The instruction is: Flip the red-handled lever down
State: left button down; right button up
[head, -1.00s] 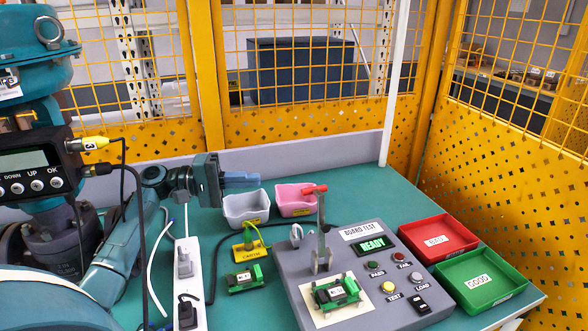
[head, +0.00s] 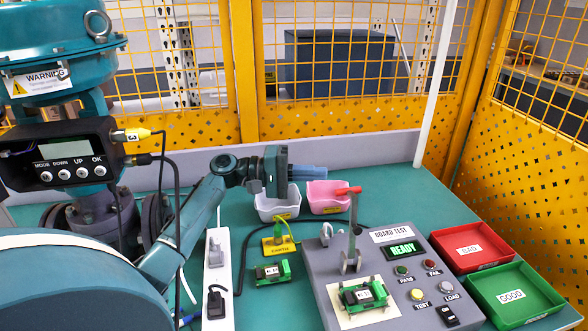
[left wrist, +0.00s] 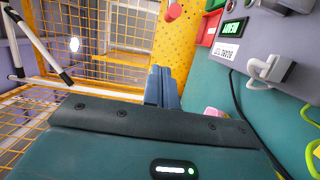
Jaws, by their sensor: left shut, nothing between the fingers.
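The red-handled lever (head: 354,225) stands upright on the grey board test box (head: 318,280), its red handle (head: 348,190) at the top. A green circuit board (head: 362,296) lies on the pale plate in front of the lever's base. My left gripper (head: 312,173) is shut and empty, held above the table behind and to the left of the lever, apart from it. In the left wrist view my shut fingers (left wrist: 162,88) point away, and a red round end (left wrist: 173,11) shows near the top, seemingly the lever's handle. My right gripper is not in view.
A grey bin (head: 277,206) and a pink bin (head: 326,203) stand below and near my left gripper. A power strip (head: 218,275), a yellow tag (head: 279,245) and another green board (head: 271,272) lie left of the box. Red (head: 470,267) and green (head: 536,313) trays stand right.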

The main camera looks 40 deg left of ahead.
pick_arm(q)
jog(key=d, duration=0.1)
jog(key=d+p, duration=0.1)
jog(key=d, duration=0.1)
jog(key=s+d+p, duration=0.1)
jog(key=d, duration=0.1)
jog(key=shift+d+f, duration=0.1)
jog(key=shift+d, duration=0.1)
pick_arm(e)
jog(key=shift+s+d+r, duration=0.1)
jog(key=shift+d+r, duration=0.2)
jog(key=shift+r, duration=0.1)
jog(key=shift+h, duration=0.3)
